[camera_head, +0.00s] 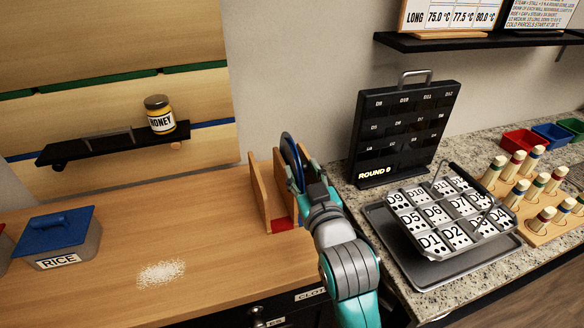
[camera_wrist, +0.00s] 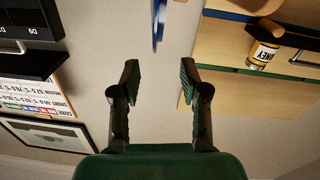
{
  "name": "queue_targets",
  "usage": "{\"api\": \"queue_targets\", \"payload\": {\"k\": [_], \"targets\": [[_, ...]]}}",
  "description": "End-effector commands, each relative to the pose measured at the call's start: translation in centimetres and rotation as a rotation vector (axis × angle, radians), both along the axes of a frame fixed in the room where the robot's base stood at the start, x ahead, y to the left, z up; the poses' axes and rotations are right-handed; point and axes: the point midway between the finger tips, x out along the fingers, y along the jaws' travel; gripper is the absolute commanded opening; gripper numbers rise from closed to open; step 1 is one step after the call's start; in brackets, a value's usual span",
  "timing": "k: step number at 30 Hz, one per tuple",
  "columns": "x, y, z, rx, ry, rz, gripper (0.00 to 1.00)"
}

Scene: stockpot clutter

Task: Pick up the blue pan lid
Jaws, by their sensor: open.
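The blue pan lid (camera_head: 287,148) stands on edge in a wooden rack (camera_head: 259,192) at the back of the wooden counter, with its lower part hidden by my arm and the rack. In the wrist view the lid shows as a thin blue strip (camera_wrist: 158,24) at the top, seen nearly edge-on. My gripper (camera_wrist: 159,72) is open and empty, its two dark fingers apart. The strip lies beyond the fingertips, in line with the gap between them. In the head view my gripper (camera_head: 301,176) is right at the rack, partly hidden by my wrist.
A tray with a wire basket of numbered tiles (camera_head: 440,215) and a black board (camera_head: 405,135) stand right of my arm. A RICE box (camera_head: 60,238) with a blue top and spilled rice (camera_head: 161,273) are left. A honey jar (camera_head: 159,115) sits on a wall shelf.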

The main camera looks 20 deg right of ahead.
Motion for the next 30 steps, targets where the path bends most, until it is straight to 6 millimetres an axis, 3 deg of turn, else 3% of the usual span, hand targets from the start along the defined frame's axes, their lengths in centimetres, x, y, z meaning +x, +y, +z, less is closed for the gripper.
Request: {"api": "queue_targets", "payload": {"k": [6, 14, 21, 30], "targets": [[3.1, -0.2, 0.0, 0.0, -0.001, 0.0, 0.45], [4.9, -0.3, -0.1, 0.0, -0.001, 0.0, 0.45], [8.1, -0.6, -0.3, 0.0, 0.0, -0.001, 0.45], [9.2, -0.7, -0.4, 0.0, 0.0, 0.0, 0.45]]}}
